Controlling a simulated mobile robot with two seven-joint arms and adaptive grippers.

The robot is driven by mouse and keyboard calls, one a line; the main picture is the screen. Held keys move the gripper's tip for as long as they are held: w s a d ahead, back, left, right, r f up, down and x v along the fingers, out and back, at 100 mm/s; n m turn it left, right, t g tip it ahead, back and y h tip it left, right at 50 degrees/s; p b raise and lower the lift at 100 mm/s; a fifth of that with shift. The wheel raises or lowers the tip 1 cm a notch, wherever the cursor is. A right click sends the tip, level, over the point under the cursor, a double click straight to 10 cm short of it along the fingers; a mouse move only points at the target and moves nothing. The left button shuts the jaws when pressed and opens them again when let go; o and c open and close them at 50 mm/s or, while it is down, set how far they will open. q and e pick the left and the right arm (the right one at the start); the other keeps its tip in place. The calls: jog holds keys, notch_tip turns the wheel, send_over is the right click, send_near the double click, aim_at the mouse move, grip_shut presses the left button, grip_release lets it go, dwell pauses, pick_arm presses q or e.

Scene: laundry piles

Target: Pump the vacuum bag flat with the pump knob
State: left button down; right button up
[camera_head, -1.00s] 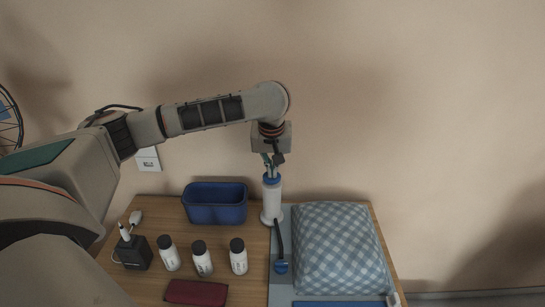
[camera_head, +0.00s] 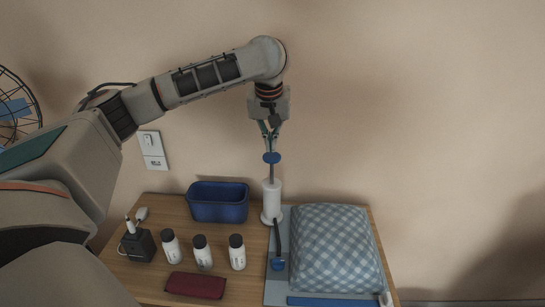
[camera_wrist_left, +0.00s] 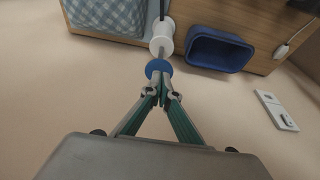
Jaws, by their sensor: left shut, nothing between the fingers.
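The white pump (camera_head: 271,201) stands upright on the table beside the vacuum bag. Its blue pump knob (camera_head: 271,157) sits high on a raised thin rod. My left gripper (camera_head: 270,145) is shut and points down, with its fingertips right at the top of the knob. In the left wrist view the knob (camera_wrist_left: 158,68) lies just beyond the fingertips (camera_wrist_left: 161,93). The vacuum bag (camera_head: 333,250) is blue checked, plump and puffed up. A dark hose (camera_head: 279,238) runs from near the pump to a blue valve (camera_head: 278,264). My right gripper is not in view.
A blue bin (camera_head: 217,203) stands left of the pump. Several white bottles with dark caps (camera_head: 202,253), a dark red folded item (camera_head: 195,286) and a black box (camera_head: 138,245) are on the wooden table at left. The wall is close behind.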

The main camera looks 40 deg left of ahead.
pick_arm(q)
jog(key=shift+v, duration=1.55)
jog(key=shift+d, duration=0.1)
